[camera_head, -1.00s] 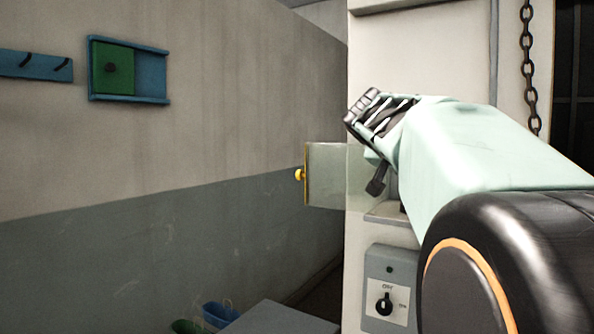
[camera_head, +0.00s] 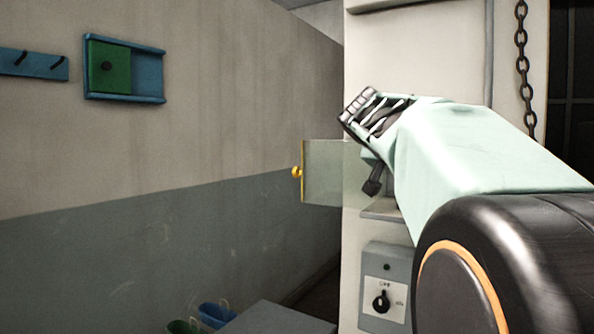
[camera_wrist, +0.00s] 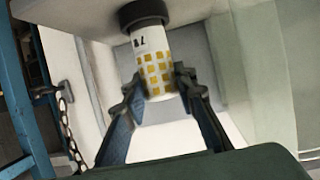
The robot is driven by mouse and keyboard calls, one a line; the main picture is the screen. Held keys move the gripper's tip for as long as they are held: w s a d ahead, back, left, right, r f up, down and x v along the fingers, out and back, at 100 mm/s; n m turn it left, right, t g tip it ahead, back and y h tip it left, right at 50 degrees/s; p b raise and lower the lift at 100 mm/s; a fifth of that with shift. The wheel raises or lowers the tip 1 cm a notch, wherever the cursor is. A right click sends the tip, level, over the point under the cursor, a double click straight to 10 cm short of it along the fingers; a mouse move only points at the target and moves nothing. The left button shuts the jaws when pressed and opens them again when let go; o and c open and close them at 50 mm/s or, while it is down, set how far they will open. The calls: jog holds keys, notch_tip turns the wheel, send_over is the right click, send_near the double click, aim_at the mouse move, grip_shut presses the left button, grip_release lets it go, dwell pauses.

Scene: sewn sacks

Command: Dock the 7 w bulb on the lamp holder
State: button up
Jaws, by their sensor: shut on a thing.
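The 7 w bulb (camera_wrist: 157,62) is a white cylinder with rows of yellow squares and a dark "7" mark, seen in the wrist view. My gripper (camera_wrist: 162,84) is shut on it, one finger on each side of its near part. A dark round collar (camera_wrist: 143,13) sits at the bulb's far end, against a pale surface. I cannot tell whether this collar is the lamp holder, or whether it and the bulb are joined. In the head view my gripper (camera_head: 360,106) is in front of the pale pillar; the bulb is hidden there.
A clear door panel (camera_head: 325,172) with a yellow knob (camera_head: 296,172) stands open left of my gripper. Below are a small ledge (camera_head: 381,209) and a grey switch box (camera_head: 386,287). A chain (camera_head: 522,65) hangs at right. A blue frame with a green panel (camera_head: 109,67) is on the left wall.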

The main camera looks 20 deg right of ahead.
jog(key=shift+f, duration=0.25)
jog(key=o, duration=0.9)
